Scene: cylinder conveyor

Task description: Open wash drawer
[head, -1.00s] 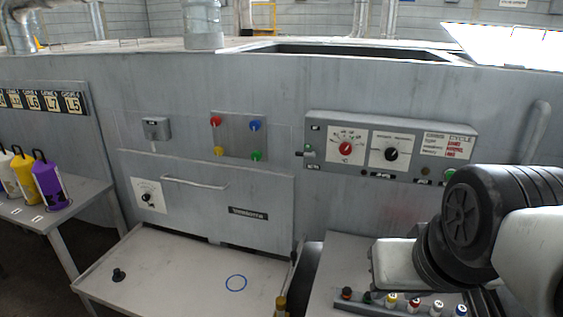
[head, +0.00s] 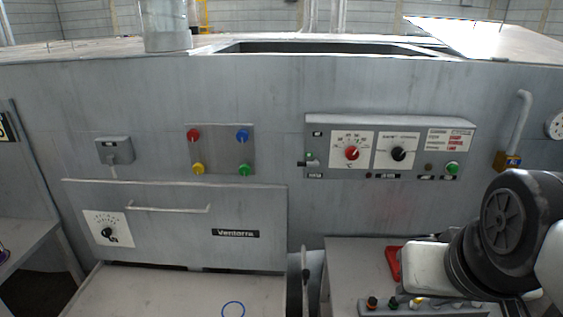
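The wash drawer (head: 190,245) is a wide grey front panel on the machine, with a bar handle (head: 168,209), a dial on a white plate (head: 108,229) and a "Ventorra" label (head: 238,234). Its front looks flush with the machine, so it appears closed. My arm shows at the lower right, with black and white links. My gripper is not in view. Nothing touches the handle.
A white-topped table (head: 165,292) stands below the drawer. A second table (head: 345,262) at right holds several small coloured knobs and a red object (head: 392,262). Above are four-coloured buttons (head: 219,150) and a control panel (head: 388,147).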

